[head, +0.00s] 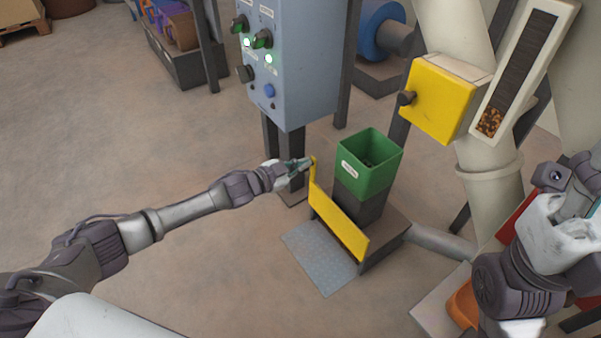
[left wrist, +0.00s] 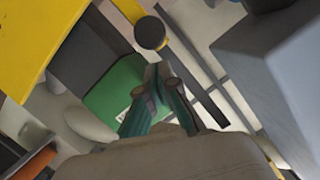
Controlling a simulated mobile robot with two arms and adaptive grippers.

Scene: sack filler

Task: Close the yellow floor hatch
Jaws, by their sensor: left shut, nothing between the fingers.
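A low yellow panel (head: 338,222) with a short upright yellow arm at its left end stands tilted up along the edge of a low base, in front of the green bin. I take it for the floor hatch. My left gripper (head: 301,164) is shut and empty beside the top of that yellow arm; I cannot tell whether they touch. In the left wrist view the closed fingers (left wrist: 160,112) show in front of the green bin (left wrist: 113,85). My right gripper (head: 578,207) is partly in view at the right edge, its fingers unclear.
A grey tread plate (head: 319,258) lies on the floor before the panel. The green bin (head: 370,162) stands on a dark pedestal behind it. A blue-grey control cabinet (head: 290,70) and a yellow box with a black knob (head: 438,100) stand above. The floor at left is open.

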